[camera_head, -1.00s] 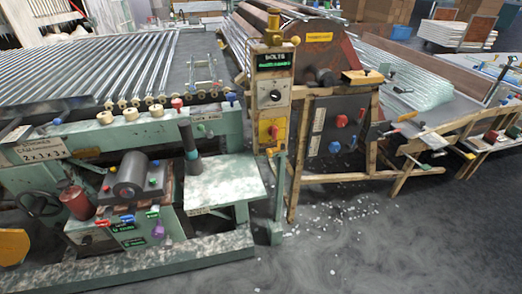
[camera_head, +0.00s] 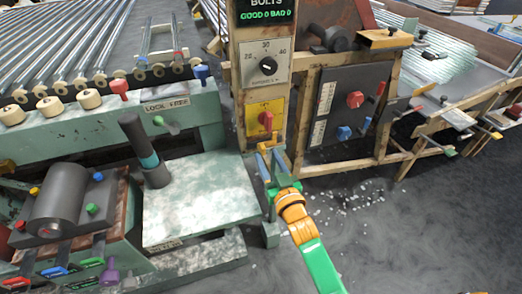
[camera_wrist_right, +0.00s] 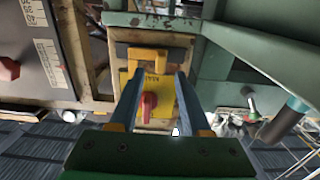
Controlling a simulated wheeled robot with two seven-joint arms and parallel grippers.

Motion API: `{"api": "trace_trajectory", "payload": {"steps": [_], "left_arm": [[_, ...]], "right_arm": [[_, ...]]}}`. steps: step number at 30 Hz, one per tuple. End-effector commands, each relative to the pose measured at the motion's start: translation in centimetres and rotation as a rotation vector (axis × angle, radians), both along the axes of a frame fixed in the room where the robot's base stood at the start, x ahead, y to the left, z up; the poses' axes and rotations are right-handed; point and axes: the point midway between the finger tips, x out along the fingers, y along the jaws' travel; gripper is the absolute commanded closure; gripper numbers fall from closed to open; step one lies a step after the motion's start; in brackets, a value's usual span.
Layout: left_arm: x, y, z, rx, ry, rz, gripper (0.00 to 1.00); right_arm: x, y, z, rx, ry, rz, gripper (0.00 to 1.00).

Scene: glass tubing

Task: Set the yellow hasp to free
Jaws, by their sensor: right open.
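A yellow plate (camera_head: 279,104) with a red knob (camera_head: 265,119) is on the wooden post, below a dial. Just below the plate is a yellow bar, apparently the yellow hasp (camera_head: 268,144); in the upside-down right wrist view the hasp (camera_wrist_right: 150,58) shows above the plate. My right gripper (camera_head: 266,166) is in front of the post, low by the hasp. In the right wrist view its fingers (camera_wrist_right: 158,80) are apart with nothing held; the red knob (camera_wrist_right: 148,101) appears between them. Whether they touch anything is unclear. My left gripper is out of view.
A pale green table (camera_head: 195,200) stands left of the post, with a dark upright handle (camera_head: 140,142) on it. A dark panel (camera_head: 340,105) with red and blue knobs is to the right. The floor right of my right arm is open, with white scraps scattered on it.

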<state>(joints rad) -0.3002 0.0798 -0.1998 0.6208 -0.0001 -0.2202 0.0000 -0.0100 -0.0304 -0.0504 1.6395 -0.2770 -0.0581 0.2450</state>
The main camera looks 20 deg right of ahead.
Motion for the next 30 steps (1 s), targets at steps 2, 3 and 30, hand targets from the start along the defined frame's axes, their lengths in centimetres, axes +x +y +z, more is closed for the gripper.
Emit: {"api": "trace_trajectory", "payload": {"steps": [2, 3, 30], "left_arm": [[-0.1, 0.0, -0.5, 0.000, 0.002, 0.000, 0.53], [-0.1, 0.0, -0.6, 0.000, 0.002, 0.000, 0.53], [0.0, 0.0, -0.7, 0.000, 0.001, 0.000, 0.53]], "right_arm": [[1.4, 0.1, -0.1, 0.000, -0.001, 0.000, 0.53], [2.0, 0.1, -0.2, 0.001, 0.000, 0.000, 0.53], [3.3, 0.1, -0.1, 0.001, 0.004, 0.000, 1.00]]}}
